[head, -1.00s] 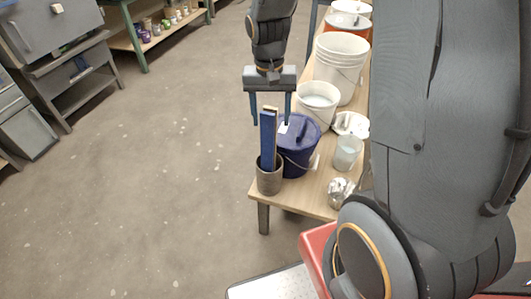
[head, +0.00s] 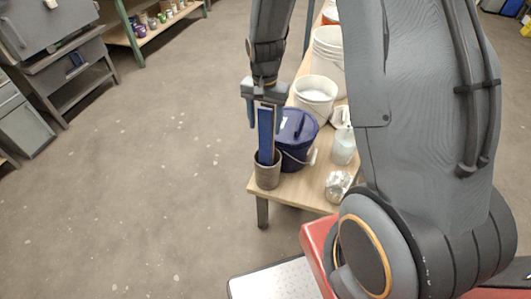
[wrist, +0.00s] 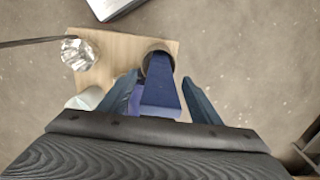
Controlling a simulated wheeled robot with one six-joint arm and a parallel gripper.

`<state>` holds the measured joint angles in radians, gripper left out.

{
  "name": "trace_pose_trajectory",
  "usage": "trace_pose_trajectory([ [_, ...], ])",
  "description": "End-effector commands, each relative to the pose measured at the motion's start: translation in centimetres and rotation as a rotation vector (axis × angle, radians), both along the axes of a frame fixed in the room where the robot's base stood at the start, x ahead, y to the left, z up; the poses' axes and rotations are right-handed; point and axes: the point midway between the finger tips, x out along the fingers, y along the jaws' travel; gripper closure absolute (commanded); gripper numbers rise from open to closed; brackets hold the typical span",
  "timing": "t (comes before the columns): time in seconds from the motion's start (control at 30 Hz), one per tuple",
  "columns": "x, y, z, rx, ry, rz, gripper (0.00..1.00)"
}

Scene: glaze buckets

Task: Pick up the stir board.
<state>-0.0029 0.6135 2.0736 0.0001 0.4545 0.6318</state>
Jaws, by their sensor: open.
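The stir board, a flat blue board (head: 265,135), stands nearly upright in a grey-brown cup (head: 267,176) at the table's near corner. In the wrist view the board (wrist: 163,92) rises out of the dark cup (wrist: 157,50) toward the camera. My gripper (head: 264,124) points down over the board's upper part. Its two fingers are apart, one on each side of the board, and gaps show in the wrist view (wrist: 158,80). The board's top end is partly hidden by my gripper, and its lower end is hidden inside the cup.
A dark blue lidded bucket (head: 298,143) stands just right of the cup, close to my gripper. White buckets (head: 315,96), a glass jar (head: 343,150) and a shiny metallic item (head: 338,186) share the wooden table (head: 300,190). Open floor lies left.

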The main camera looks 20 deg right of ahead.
Motion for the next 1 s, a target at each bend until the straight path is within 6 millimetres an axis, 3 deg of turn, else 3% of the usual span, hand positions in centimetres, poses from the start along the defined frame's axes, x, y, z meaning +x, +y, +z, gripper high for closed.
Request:
trace_pose_trajectory([
  [0.23,0.0,0.1,-2.7,0.000,0.002,0.000,0.42],
  [0.57,0.0,0.1,-3.2,0.000,0.000,0.000,0.42],
  [0.9,0.0,0.0,-3.2,0.000,0.000,0.001,0.95],
  [1.0,0.0,0.0,-3.2,0.000,0.000,0.001,0.95],
])
